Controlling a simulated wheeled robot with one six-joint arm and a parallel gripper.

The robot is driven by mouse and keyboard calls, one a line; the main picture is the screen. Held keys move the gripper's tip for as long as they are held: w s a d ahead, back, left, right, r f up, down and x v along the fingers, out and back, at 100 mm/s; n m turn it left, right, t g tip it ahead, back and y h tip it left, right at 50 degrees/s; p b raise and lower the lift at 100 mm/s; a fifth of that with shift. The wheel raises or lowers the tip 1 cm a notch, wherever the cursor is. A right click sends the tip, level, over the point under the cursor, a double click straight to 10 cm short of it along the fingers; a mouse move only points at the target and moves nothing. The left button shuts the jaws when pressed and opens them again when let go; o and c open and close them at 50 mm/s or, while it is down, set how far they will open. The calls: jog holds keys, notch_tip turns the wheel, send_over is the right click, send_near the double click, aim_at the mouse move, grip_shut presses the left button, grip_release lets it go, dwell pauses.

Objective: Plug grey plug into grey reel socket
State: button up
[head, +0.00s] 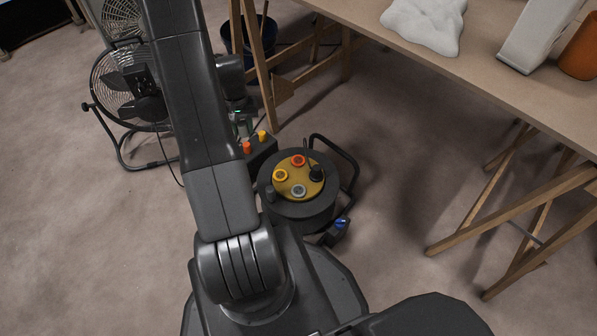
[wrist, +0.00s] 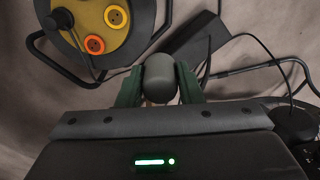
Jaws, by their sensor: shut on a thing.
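My gripper (wrist: 159,90), with green fingers, is shut on a dark grey rounded plug (wrist: 159,75) in the wrist view. In the head view the gripper (head: 241,122) is mostly behind my arm, and the held plug cannot be made out there. The cable reel (head: 318,212) stands on the floor with a yellow top. The grey ringed socket (head: 298,191) is on its near side and looks empty. The reel (wrist: 70,45) shows at the upper left of the wrist view, where the grey socket is out of frame. The plug is apart from the reel.
The reel top also has an orange socket (head: 298,160), a yellow socket (head: 281,175) and a black plug (head: 316,174). A dark box (head: 262,151) with orange and yellow plugs is beside it. A fan (head: 125,85) stands left; a trestle table (head: 480,60) is right.

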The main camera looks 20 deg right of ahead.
jog(key=s+d+f+m+p, duration=0.1)
jog(key=s+d+f+m, duration=0.1)
jog(key=s+d+f, duration=0.45)
jog(key=m+p, duration=0.1)
jog(key=m, duration=0.3)
send_over(298, 191)
notch_tip(298, 191, down, 7)
jog(key=shift+w+d+f, duration=0.1)
jog(key=shift+d+f, duration=0.05)
jog(key=shift+f, duration=0.15)
jog(key=shift+f+b, duration=1.45)
jog(key=shift+f, duration=1.3)
jog(key=shift+b, duration=0.75)
jog(key=shift+f+b, duration=0.55)
jog(key=shift+f, duration=0.05)
jog(key=o, duration=1)
